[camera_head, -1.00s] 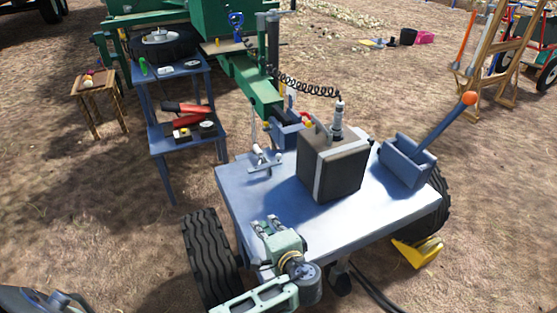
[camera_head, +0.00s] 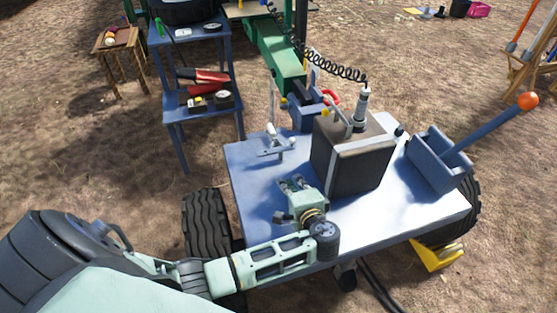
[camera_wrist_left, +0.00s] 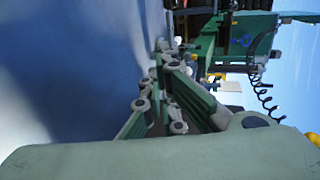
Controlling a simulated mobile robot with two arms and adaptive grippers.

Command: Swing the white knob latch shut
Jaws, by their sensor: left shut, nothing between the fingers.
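The white knob latch (camera_head: 272,144) stands on the blue table top (camera_head: 262,185), near its far left edge. It is small, with a pale upright part and a flat base, and I cannot tell its exact swing position. My left gripper (camera_head: 291,183) is above the table, nearer to me than the latch and apart from it, left of the dark box. Its fingers point toward the latch and are shut with nothing between them. In the left wrist view the gripper (camera_wrist_left: 168,55) hides most of the latch; small white parts show past the fingertips. My right gripper is out of view.
A dark box (camera_head: 350,162) with a pale strap stands right of my left gripper. A blue bracket with an orange-knobbed lever (camera_head: 527,101) is at the table's right. A blue vise-like part (camera_head: 306,112) is at the far edge. A blue shelf (camera_head: 195,105) stands beyond, left.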

